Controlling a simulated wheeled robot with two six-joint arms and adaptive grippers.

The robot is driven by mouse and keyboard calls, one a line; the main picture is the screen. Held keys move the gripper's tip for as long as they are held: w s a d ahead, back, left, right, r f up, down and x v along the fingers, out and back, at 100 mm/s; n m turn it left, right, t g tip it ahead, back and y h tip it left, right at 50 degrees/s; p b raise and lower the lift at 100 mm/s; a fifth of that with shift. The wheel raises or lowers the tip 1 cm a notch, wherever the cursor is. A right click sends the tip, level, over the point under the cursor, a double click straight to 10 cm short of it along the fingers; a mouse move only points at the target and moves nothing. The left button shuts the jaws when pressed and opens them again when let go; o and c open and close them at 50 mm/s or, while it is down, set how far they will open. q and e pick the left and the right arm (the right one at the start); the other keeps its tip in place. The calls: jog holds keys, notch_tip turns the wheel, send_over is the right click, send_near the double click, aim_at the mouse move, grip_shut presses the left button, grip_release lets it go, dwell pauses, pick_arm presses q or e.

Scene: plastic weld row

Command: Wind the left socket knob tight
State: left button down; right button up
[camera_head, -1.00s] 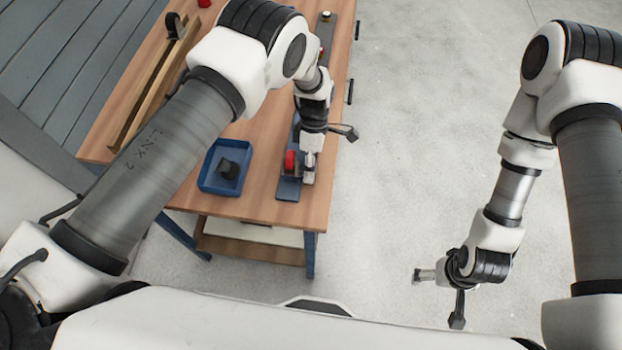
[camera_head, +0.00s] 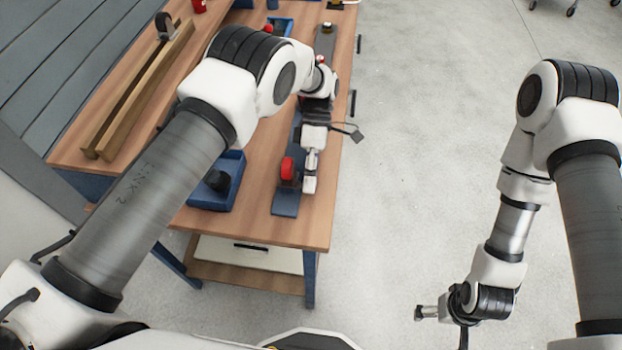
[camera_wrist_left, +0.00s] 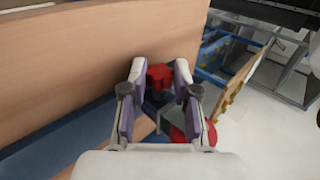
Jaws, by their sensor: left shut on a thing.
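A red star-shaped knob (camera_wrist_left: 159,77) sits between the two fingertips of my left gripper (camera_wrist_left: 155,82) in the left wrist view. The gripper is shut on it. In the head view my left gripper (camera_head: 310,178) is low over the blue plate (camera_head: 285,206) at the table's near right corner, and the fingers hide the knob. A rounder red part (camera_head: 287,168) stands just left of the gripper; a red disc (camera_wrist_left: 200,132) shows beside the right finger in the wrist view. My right gripper (camera_head: 427,312) hangs over the floor, too small to read.
A blue bin (camera_head: 226,188) with a dark part in it stands left of the plate on the wooden table (camera_head: 258,222). A wooden channel (camera_head: 135,95) lies farther left. Another blue tray (camera_head: 282,24) is at the back.

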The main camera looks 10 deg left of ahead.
pick_arm(q)
jog(key=c, duration=1.1)
grip_release()
jog(key=shift+a, duration=0.1)
jog(key=shift+o, duration=1.2)
jog(key=shift+a, duration=0.1)
